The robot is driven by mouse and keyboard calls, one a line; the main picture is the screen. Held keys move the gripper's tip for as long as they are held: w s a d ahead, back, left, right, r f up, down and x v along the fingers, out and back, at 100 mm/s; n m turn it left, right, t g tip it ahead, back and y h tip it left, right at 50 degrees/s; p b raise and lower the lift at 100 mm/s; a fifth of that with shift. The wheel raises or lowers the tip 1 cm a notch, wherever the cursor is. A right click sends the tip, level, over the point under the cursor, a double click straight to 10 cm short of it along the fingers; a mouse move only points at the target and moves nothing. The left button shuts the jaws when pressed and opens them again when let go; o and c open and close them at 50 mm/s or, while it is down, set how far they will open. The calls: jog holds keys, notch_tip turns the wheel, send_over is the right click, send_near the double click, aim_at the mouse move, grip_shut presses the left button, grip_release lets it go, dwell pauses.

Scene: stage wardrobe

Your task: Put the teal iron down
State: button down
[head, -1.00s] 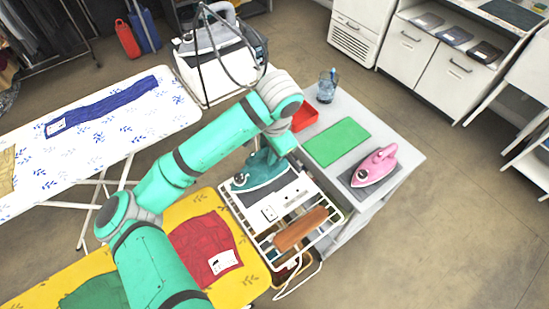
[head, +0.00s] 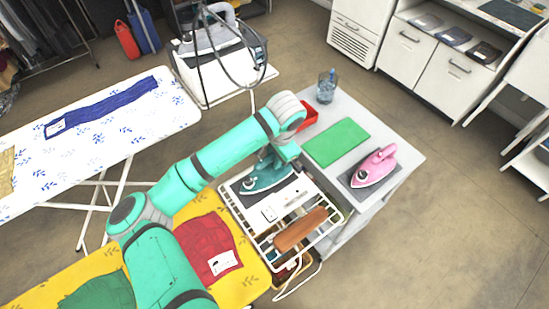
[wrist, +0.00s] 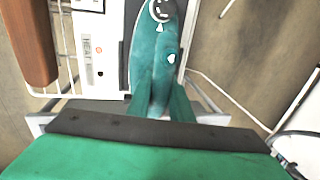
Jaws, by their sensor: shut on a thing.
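The teal iron (head: 268,174) is at the wire rack (head: 231,207) at the end of the yellow ironing board, beside a white panel (head: 270,213). My gripper (wrist: 160,103) is shut on the iron, and the iron's body (wrist: 154,65) runs up the wrist view from between the fingers. In the head view my arm's end covers the back part of the iron. I cannot tell whether its sole touches the rack or hangs just above it.
A brown wooden block (head: 300,230) lies on the rack's front. To the right, a grey table (head: 340,107) bears a green mat (head: 336,142), a pink iron (head: 375,167) on a dark pad, a red tray (head: 307,116) and a glass (head: 326,87). Red cloth (head: 205,243) lies on the yellow board.

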jog(key=shift+f, duration=0.1)
jog(key=c, duration=1.6)
grip_release()
jog(key=r, duration=0.4)
jog(key=s+d+r, duration=0.1)
jog(key=r, duration=0.3)
jog(key=s+r, duration=0.1)
jog(key=r, duration=0.3)
jog(key=shift+d, duration=0.15)
